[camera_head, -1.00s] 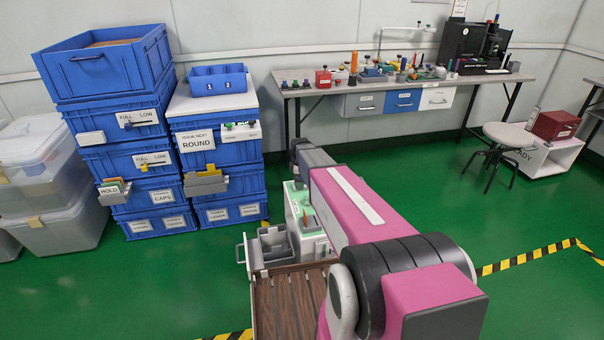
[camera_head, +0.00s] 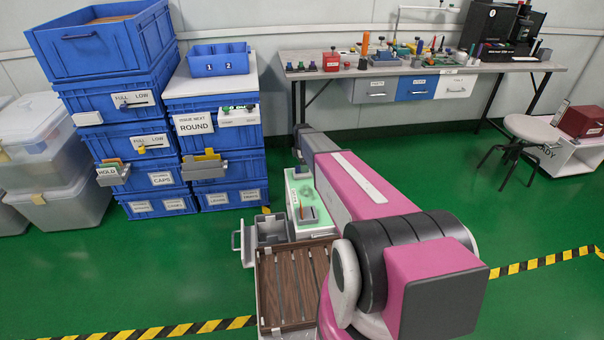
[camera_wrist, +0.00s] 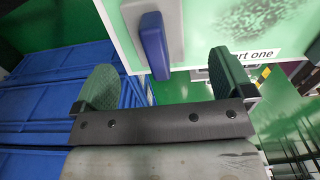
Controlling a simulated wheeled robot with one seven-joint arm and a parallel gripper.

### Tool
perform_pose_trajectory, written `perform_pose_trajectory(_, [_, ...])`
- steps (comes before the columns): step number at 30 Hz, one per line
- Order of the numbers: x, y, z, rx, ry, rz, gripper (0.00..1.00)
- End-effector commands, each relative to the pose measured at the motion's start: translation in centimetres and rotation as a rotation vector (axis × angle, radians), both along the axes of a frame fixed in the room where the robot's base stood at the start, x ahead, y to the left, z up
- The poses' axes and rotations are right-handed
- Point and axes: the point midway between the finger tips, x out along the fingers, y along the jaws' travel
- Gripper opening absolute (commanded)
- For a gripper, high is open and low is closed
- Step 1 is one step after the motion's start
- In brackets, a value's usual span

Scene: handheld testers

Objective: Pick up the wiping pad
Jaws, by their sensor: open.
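A grey block with a blue grip (camera_wrist: 154,45), which looks like the wiping pad, lies on a white-rimmed green surface in the wrist view. My gripper (camera_wrist: 165,80) is open, its two green fingertips apart on either side of the blue grip's near end. Nothing is held. I cannot tell whether a fingertip touches the grip. My arm hides my gripper there.
A dark speckled patch (camera_wrist: 252,18) marks the green surface. A slatted brown tray (camera_head: 290,290) and grey bins (camera_head: 270,232) adjoin the cart. Blue crate stacks (camera_head: 128,140) stand left. A cluttered workbench (camera_head: 300,73) and a stool (camera_head: 530,128) are behind. Green floor is open to the right.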

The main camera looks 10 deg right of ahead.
Motion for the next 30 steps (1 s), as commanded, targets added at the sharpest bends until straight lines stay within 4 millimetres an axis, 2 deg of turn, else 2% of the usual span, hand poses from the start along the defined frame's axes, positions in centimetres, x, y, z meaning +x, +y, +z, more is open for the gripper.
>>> perform_pose_trajectory(5, [0.1,0.0,-1.0,0.0,0.001,0.0,0.99])
perform_pose_trajectory(15, [0.4,0.2,-5.2,0.0,0.0,-0.001,0.99])
perform_pose_trajectory(22, [0.4,0.2,-5.4,0.0,-0.001,-0.001,0.99])
perform_pose_trajectory(23, [0.4,0.2,-5.4,0.0,-0.001,-0.001,0.92])
perform_pose_trajectory(27, [0.4,0.2,-5.4,0.0,0.0,-0.001,0.47])
perform_pose_trajectory(28, [0.4,0.2,-5.4,0.0,0.0,-0.001,0.44])
perform_pose_trajectory(30, [0.4,0.2,-5.4,0.0,0.0,-0.001,0.44])
